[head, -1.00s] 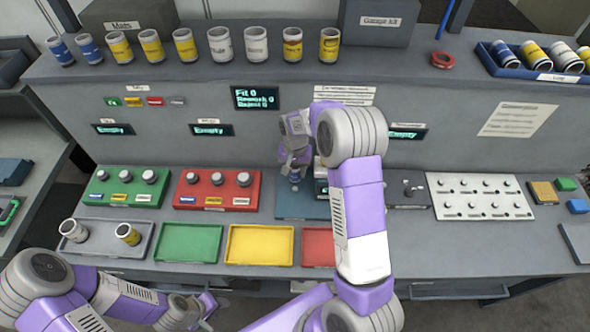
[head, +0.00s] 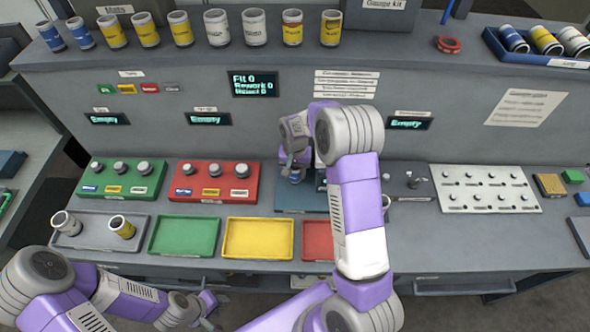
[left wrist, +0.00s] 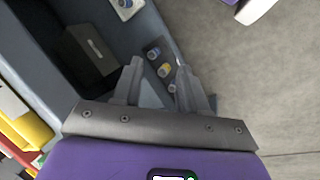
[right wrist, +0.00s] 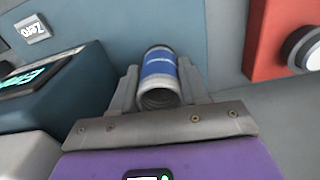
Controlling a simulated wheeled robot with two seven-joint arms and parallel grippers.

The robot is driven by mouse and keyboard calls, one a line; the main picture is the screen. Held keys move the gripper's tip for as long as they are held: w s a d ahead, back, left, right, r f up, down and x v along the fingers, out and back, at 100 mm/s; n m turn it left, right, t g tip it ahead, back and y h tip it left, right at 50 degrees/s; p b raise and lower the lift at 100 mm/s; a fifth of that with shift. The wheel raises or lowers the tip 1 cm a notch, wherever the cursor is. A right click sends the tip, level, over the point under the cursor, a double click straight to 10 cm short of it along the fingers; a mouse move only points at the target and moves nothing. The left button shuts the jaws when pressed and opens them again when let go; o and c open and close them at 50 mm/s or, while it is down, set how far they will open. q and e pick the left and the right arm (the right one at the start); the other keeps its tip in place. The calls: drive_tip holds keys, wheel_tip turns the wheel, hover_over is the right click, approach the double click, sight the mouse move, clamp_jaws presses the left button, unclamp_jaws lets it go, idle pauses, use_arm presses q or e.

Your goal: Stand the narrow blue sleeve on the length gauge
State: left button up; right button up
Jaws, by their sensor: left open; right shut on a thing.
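My right gripper (right wrist: 160,85) is shut on a blue sleeve (right wrist: 159,62) with grey ends; its open end faces the right wrist camera. In the head view, this gripper (head: 296,163) and the sleeve (head: 296,177) are over the left part of the blue-grey length gauge (head: 290,201). The gauge's plate (right wrist: 90,15), Zero button and display also show in the right wrist view. I cannot tell whether the sleeve touches the plate. My right arm hides much of the gauge. My left gripper (left wrist: 157,75) is open and empty, low by the bench front.
A red block with knobs (head: 252,196) stands left of the gauge. Green (head: 184,252), yellow (head: 258,257) and red (head: 317,255) trays lie in front. A grey tray (head: 90,243) holds two sleeves. Two blue sleeves (head: 51,36) stand on the shelf. A white perforated board (head: 485,205) lies right.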

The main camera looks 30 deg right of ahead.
drive_tip(key=shift+f, duration=0.45)
idle(0.5)
drive_tip(key=o, duration=1.4)
drive_tip(key=shift+c, duration=0.2)
wheel_tip(320, 180, up, 8)
drive_tip(key=shift+f, duration=0.2)
